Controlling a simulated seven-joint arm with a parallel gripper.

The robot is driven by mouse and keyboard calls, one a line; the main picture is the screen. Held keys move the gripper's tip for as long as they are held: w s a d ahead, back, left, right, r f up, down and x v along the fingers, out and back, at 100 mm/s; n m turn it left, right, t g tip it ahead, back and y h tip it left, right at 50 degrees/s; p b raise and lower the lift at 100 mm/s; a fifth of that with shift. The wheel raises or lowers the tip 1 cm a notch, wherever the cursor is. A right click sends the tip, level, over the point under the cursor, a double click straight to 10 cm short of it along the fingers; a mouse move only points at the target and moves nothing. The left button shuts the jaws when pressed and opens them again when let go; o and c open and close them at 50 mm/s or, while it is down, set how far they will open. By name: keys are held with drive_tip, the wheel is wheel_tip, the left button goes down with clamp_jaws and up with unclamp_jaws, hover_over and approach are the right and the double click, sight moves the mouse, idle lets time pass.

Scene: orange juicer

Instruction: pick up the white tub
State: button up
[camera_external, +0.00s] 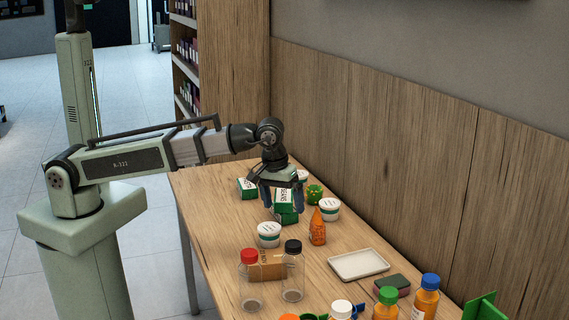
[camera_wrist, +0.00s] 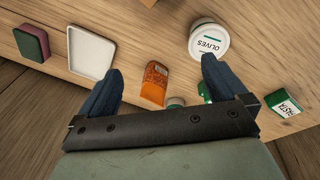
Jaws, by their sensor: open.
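Several white tubs with green bands stand on the table in the external view: a front one (camera_external: 269,235), one right of the orange bottle (camera_external: 329,209), and one partly hidden behind my gripper (camera_external: 302,176). Nothing is held between the fingers, which also show in the wrist view (camera_wrist: 160,66).
The orange bottle (camera_external: 317,232) stands between tubs. Clear bottles (camera_external: 292,276), a white tray (camera_external: 358,264), a sponge (camera_external: 391,285) and coloured-cap bottles (camera_external: 426,297) crowd the near end. A pasta box (camera_wrist: 283,105) is at right. A wooden wall borders the table.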

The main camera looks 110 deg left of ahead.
drive_tip(key=g+h, duration=0.1)
hover_over(269, 227)
drive_tip(key=d, duration=0.2)
drive_tip(key=f, duration=0.1)
drive_tip(key=shift+g, duration=0.3)
drive_tip(key=f, duration=0.5)
drive_tip(key=a+f, duration=0.1)
drive_tip(key=f, duration=0.2)
drive_tip(key=shift+f, duration=0.25)
drive_tip(key=shift+a+f, duration=0.2)
drive_tip(key=shift+f, duration=0.75)
drive_tip(key=shift+a+f, duration=0.2)
drive_tip(key=shift+f, duration=1.5)
drive_tip(key=c, duration=1)
